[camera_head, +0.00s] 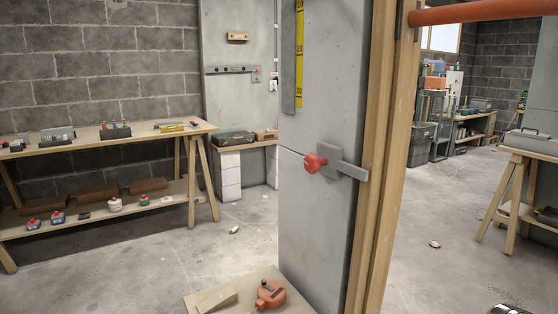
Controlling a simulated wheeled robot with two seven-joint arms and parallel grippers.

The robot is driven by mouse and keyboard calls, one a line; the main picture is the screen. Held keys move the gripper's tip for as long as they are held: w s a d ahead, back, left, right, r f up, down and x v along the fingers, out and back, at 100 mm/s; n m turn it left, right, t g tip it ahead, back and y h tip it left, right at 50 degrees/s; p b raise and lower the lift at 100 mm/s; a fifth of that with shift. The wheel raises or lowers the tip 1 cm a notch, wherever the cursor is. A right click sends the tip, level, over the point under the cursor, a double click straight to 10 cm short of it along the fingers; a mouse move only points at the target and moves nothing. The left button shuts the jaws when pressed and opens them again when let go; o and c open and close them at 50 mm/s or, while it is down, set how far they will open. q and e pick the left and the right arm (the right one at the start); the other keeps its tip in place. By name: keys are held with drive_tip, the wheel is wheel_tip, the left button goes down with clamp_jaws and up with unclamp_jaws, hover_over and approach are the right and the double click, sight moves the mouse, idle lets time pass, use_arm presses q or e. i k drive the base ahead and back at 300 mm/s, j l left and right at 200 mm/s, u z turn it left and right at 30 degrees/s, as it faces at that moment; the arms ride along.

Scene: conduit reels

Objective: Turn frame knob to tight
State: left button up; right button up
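The frame knob (314,163) is red and sits on a grey bracket (333,161) on the grey panel, in the middle of the head view. A flat grey bar (352,170) runs from the bracket to the right, onto the wooden frame post (383,160). I cannot tell from the knob's look how tight it is. Neither of my grippers is clearly in view, and nothing touches the knob.
A low wooden surface (200,302) in front holds a red reel-like tool (271,294) and a wedge. A workbench (100,138) stands left, a trestle table (530,152) right. A red pipe (480,12) crosses the upper right. Concrete floor lies open between.

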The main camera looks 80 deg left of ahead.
sight(312, 163)
drive_tip(key=u, duration=2.6)
